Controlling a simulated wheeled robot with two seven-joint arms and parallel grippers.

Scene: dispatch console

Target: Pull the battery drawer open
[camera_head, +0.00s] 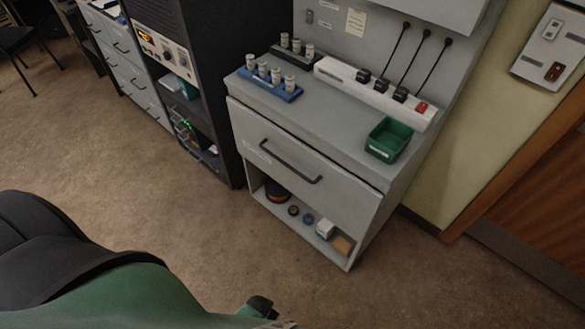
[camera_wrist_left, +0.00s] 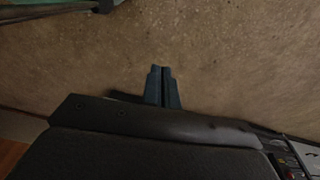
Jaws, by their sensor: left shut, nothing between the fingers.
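The battery drawer (camera_head: 305,153) is a wide grey front in the bench unit, with a dark bar handle (camera_head: 290,162) across it and a small pale label. A thin dark gap runs along its top edge, and it looks shut or nearly so. My left gripper (camera_wrist_left: 163,70) shows in the wrist view with its two dark fingers together and empty, over bare brown floor. It is not touching the drawer or handle, and neither shows in that view. My right gripper is not in view.
The bench top holds a blue battery holder (camera_head: 270,85), a white power strip (camera_head: 375,93) and a green bin (camera_head: 389,140). An open shelf (camera_head: 298,222) with small items is below the drawer. A black rack (camera_head: 205,80) stands left. Floor in front is clear.

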